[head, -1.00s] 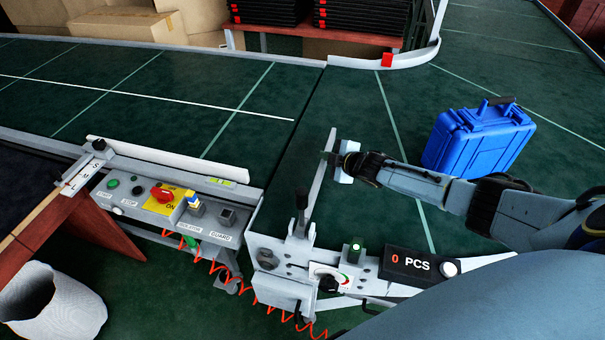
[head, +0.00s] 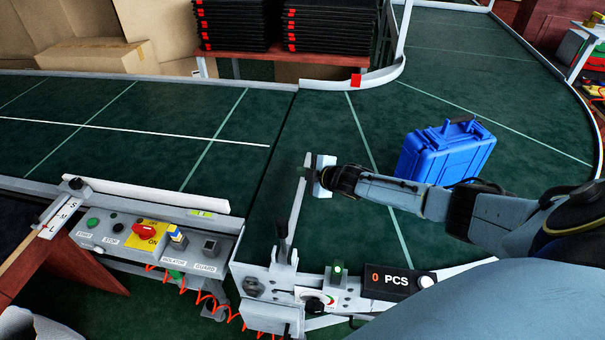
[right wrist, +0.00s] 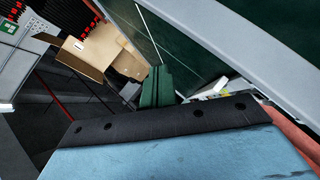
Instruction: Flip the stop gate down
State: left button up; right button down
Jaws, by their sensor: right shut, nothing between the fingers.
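The stop gate seems to be the long thin pale grey bar (head: 297,208) at the near edge of the green conveyor. It runs from the grey bracket upward in the head view, and its exact tilt is hard to judge. A black-handled lever (head: 283,229) stands just left of its lower end. My right gripper (head: 311,170) is shut and empty beside the upper end of the bar, coming from the right. It overlaps the bar's edge in the picture; I cannot tell whether they touch. My left gripper is out of view.
A blue case (head: 445,152) stands on the belt behind my right forearm. A control box (head: 150,240) with a red switch is at the left. A black counter (head: 388,281) reading 0 PCS and a green-lit button (head: 338,270) are at the front. The belt left of the bar is clear.

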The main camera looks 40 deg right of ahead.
jog(key=s+d+r, duration=0.4)
jog(key=d+r, duration=0.1)
jog(key=r, duration=0.1)
jog(key=shift+s+r+p, duration=0.3)
jog(key=shift+s+p, duration=0.05)
jog(key=shift+s, duration=0.05)
